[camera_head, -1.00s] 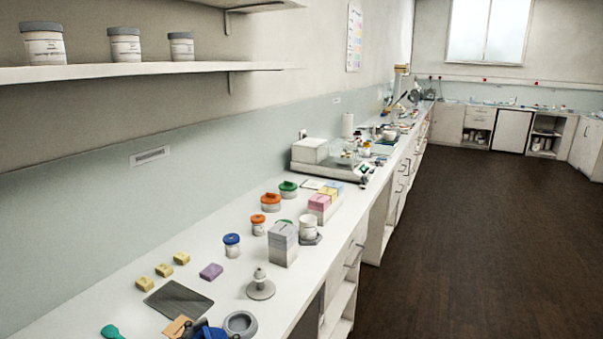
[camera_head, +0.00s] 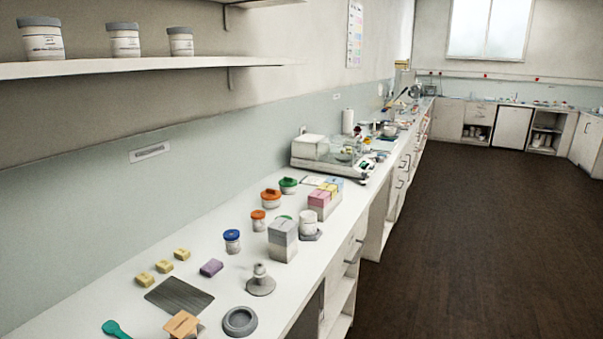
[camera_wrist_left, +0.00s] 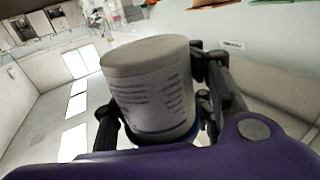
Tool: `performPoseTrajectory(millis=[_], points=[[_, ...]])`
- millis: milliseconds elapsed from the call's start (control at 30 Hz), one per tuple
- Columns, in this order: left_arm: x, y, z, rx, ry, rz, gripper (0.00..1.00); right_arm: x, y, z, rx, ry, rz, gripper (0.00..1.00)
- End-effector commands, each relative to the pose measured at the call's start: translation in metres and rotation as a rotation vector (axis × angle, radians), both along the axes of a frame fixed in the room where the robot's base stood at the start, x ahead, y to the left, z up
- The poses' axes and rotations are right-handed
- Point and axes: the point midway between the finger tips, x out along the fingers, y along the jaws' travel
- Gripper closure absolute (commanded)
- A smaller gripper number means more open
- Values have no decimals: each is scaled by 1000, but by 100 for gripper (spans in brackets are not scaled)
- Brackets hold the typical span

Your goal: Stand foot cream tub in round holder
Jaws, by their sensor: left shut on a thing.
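My left gripper (camera_wrist_left: 160,105) shows only in the left wrist view, shut on a white tub (camera_wrist_left: 150,95) with dark label print. The tub's greyish flat end points away from my palm, and a bit of blue shows at its palm end. Its label is too blurred to read. In the head view a grey round holder (camera_head: 240,321), a ring with a recess, lies empty on the bench near the bottom edge. My left gripper and the held tub are out of the head view. My right gripper is in no view.
A wooden block (camera_head: 182,324) lies just left of the holder, with a dark plate (camera_head: 179,296) behind. A grey pedestal (camera_head: 261,281) stands behind the holder. A blue-lidded tub (camera_head: 232,241) and a grey box (camera_head: 283,240) stand farther back. A teal scoop (camera_head: 115,329) lies left.

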Motion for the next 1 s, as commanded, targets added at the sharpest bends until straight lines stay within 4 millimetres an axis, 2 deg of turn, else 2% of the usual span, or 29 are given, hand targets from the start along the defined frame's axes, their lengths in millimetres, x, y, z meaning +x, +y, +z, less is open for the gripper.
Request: performPoseTrajectory(millis=[300, 467, 1000], points=[[0, 0, 1, 1, -1, -2, 100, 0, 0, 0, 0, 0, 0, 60], [4, -7, 9, 2, -6, -45, 100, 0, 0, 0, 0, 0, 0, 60], [31, -80, 78, 13, -4, -488, 100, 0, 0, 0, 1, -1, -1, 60]])
